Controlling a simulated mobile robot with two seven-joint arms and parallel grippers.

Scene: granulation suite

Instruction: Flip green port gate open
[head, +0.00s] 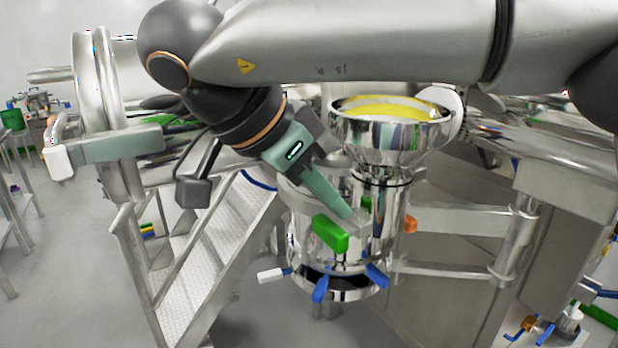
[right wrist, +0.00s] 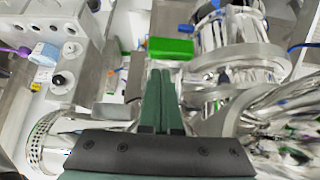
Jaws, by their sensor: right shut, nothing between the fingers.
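The green port gate handle (head: 330,232) is a bright green block on the front of a shiny steel vessel (head: 370,250). My right gripper (head: 347,212) reaches down from the upper left, its fingertips just above and beside the green block. In the right wrist view the green block (right wrist: 171,47) lies just beyond the tips of the closed fingers (right wrist: 158,75). The fingers are shut with nothing between them. Whether they touch the block I cannot tell. My left gripper is not in view.
A steel funnel (head: 388,130) with yellow inside tops the vessel. An orange handle (head: 410,224), blue handles (head: 376,275) and a white handle (head: 272,275) stick out from the vessel. Metal steps (head: 215,240) stand to the left; a steel cabinet (head: 445,300) is at right.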

